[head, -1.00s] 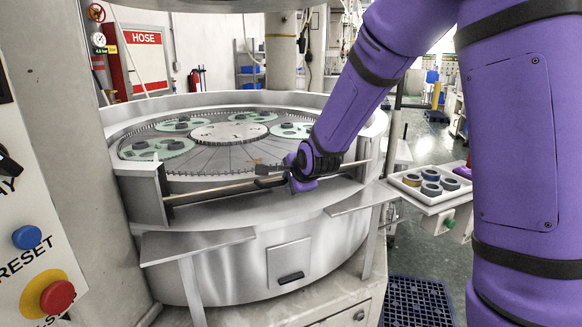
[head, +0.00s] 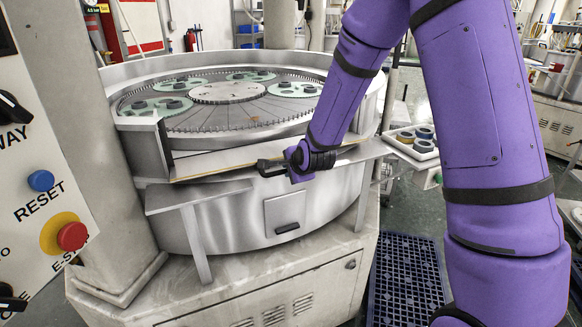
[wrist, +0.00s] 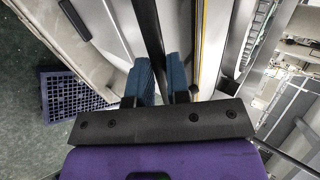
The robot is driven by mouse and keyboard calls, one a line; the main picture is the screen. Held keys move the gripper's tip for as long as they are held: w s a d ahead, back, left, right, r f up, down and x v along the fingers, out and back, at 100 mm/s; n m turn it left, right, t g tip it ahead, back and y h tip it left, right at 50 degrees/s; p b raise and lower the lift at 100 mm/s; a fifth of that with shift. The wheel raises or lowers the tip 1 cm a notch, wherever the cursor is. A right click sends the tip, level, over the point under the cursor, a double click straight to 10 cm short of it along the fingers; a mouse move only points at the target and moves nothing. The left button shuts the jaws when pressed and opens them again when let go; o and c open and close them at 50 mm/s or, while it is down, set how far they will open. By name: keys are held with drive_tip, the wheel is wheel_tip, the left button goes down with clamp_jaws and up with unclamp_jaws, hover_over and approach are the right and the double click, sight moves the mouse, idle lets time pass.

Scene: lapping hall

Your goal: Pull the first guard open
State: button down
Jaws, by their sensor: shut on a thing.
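The guard (head: 215,162) is a long pale panel with a yellowish edge across the front opening of the round lapping machine (head: 230,209). It leans outward and down from the ring. My gripper (head: 283,167) is at the guard's front edge, right of its middle. In the wrist view my gripper (wrist: 160,82) has its blue finger pads on either side of a black bar (wrist: 149,35), shut on it; this looks like the guard's handle. The yellow-edged panel (wrist: 197,45) runs beside the bar. My forearm hides the guard's right end.
Metal side shelves (head: 198,196) stick out at the machine's front left and right. A tray of rings (head: 412,141) stands at right. A control panel with a red stop button (head: 72,236) is close at left. A blue grid mat (head: 405,275) lies on the floor.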

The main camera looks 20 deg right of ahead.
drive_tip(key=c, duration=1.1)
unclamp_jaws()
drive_tip(key=shift+r, duration=0.1)
drive_tip(key=v, duration=1)
drive_tip(key=shift+s+r, duration=0.2)
drive_tip(key=shift+s, duration=0.15)
